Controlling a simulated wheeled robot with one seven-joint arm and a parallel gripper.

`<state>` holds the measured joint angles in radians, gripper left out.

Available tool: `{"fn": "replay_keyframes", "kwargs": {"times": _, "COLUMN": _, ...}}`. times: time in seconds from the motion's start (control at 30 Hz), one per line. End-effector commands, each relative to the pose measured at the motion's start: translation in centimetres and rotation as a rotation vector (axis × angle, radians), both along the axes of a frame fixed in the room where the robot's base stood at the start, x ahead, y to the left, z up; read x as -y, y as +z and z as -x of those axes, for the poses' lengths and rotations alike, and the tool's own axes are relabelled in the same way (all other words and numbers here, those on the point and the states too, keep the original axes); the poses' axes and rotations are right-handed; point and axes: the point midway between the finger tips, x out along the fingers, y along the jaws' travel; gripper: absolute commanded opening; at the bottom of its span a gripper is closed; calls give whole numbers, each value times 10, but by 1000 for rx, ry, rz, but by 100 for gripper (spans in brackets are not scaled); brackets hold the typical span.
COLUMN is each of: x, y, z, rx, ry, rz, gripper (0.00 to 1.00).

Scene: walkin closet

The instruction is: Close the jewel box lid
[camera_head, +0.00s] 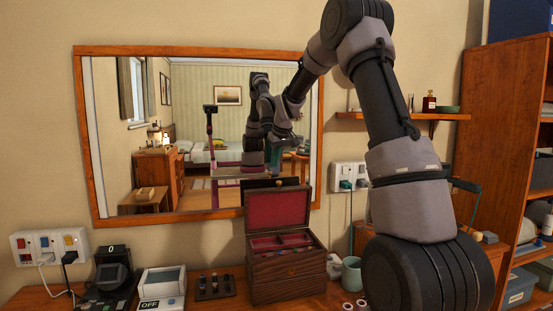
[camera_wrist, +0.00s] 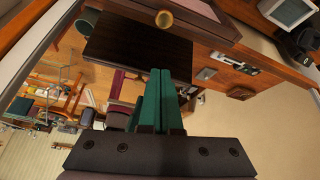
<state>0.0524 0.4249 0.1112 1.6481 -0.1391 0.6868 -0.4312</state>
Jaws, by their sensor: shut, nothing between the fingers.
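The jewel box (camera_head: 288,275) is dark wood and stands on the dresser with its lid (camera_head: 278,210) raised, about upright. The lid's red lining faces the head camera, and a small gold knob (camera_head: 293,181) sits at its top edge. The knob also shows in the wrist view (camera_wrist: 164,18). My gripper (camera_head: 275,165) hangs near the mirror, just above the lid's top edge; contact is not visible. In the wrist view my green fingers (camera_wrist: 160,72) are together with nothing between them. A dark panel ahead of them seems to be the lid's back reflected in the mirror.
A wood-framed mirror (camera_head: 86,150) stands close behind the box and reflects my arm and the room. A dark holder (camera_head: 214,287) and white boxed device (camera_head: 163,282) are left of the box. A green mug (camera_head: 351,272) is right. A shelf (camera_head: 410,116) is on the wall.

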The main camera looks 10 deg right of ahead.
Motion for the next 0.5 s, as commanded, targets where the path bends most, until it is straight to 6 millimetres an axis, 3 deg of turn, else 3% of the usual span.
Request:
{"fn": "replay_keyframes", "kwargs": {"times": 0.27, "x": -5, "y": -54, "z": -27, "rx": -3, "ry": 0, "rz": 1, "gripper": 0}}
{"fn": "replay_keyframes", "kwargs": {"times": 0.5, "x": 4, "y": -54, "z": 7, "rx": 0, "ry": -1, "rz": 0, "gripper": 0}}
